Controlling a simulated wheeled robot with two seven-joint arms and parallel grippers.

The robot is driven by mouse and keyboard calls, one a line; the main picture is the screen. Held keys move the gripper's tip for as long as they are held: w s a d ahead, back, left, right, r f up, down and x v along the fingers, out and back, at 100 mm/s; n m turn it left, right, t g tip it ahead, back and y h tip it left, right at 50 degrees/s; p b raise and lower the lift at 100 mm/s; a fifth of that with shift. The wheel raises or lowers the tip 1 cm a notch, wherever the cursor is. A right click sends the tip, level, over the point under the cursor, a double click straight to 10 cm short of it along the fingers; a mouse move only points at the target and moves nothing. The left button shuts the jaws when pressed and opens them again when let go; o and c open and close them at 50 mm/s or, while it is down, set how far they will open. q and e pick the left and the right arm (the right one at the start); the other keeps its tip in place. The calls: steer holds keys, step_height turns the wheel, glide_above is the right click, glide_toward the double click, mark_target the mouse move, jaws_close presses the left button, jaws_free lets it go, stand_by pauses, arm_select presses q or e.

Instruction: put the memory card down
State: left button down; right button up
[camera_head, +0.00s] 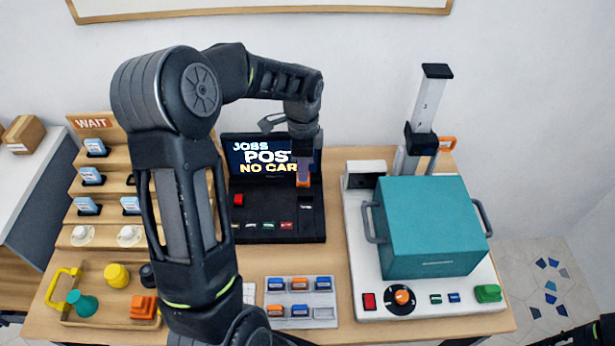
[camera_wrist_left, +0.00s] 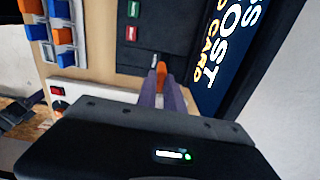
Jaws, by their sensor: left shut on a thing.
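My left gripper (camera_head: 304,178) points down in front of the dark screen (camera_head: 252,160), over the black console (camera_head: 265,225). It is shut on an orange memory card (camera_head: 303,184); the card's end shows between the purple fingers in the left wrist view (camera_wrist_left: 161,72). I cannot tell whether the card touches the console. The screen reads "JOBS", "POST" and "NO CAR", with its edge hidden by the gripper. A grey card holder (camera_head: 322,312) with several blue and orange cards lies at the table's front. A dark part of my right arm shows at the bottom right corner.
A teal box (camera_head: 430,225) with grey handles stands on a white machine (camera_head: 365,278) at right. A stepped wooden rack (camera_head: 75,232) marked "WAIT" and a tray of coloured knobs (camera_head: 80,320) are at left. My left arm hides the table between.

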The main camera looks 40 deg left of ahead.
arm_select(q)
steer(key=w, duration=0.1)
steer(key=b, duration=0.5)
glide_toward(306, 190)
steer(key=shift+s+d+f, duration=0.9)
steer(key=shift+s, duration=0.45)
steer(key=shift+n, duration=0.3)
step_height(306, 190, down, 4)
steer(key=shift+r+b, duration=0.1)
steer(key=shift+b, duration=1.15)
steer(key=shift+r, duration=0.1)
steer(key=c, duration=1.5)
jaws_free()
steer(key=shift+f, duration=0.2)
